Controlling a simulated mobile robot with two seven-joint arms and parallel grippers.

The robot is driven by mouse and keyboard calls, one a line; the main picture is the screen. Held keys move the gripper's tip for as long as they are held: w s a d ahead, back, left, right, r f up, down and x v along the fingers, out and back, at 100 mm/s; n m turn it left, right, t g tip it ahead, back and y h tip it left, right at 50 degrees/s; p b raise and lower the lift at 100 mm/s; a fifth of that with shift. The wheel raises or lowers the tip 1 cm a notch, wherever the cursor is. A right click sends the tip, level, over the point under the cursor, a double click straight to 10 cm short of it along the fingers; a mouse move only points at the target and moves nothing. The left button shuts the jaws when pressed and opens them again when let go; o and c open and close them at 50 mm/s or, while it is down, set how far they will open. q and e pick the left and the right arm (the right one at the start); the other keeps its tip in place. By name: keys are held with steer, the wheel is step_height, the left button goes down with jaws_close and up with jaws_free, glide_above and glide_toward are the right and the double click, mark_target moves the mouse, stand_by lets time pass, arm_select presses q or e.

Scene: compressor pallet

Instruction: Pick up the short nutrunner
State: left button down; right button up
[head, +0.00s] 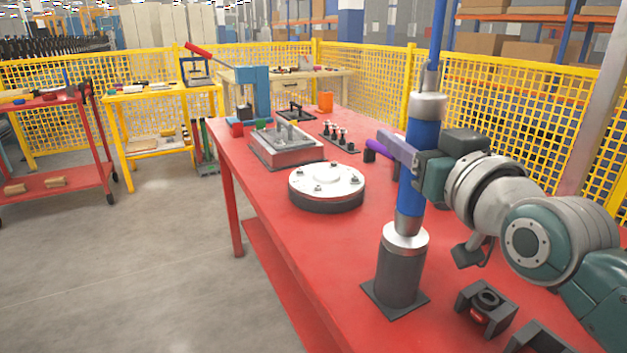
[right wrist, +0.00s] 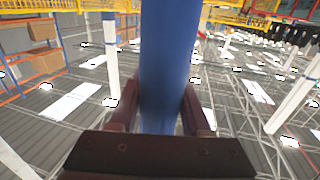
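The nutrunner (head: 424,143), a blue cylinder with silver collars, stands nearly upright with its lower end in a dark grey holder (head: 398,278) on the red table. A thin blue rod or hose rises from its top. My right gripper (head: 400,154) reaches it from the right at mid-height. In the right wrist view, its fingers (right wrist: 161,105) lie on both sides of the blue body (right wrist: 168,60), with no clear gap. It looks shut on the nutrunner, though the contact faces are hidden. My left gripper is out of view.
A round silver-topped flange (head: 327,182) sits left of the holder on the red table (head: 300,243). Dark blocks (head: 487,301) lie at the front right under my arm. A metal fixture (head: 285,143), a press (head: 254,95) and small parts stand farther back. Yellow fencing (head: 370,75) runs behind.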

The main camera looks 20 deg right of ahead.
jaws_close()
stand_by(0.8)
steer(key=shift+r, duration=0.2)
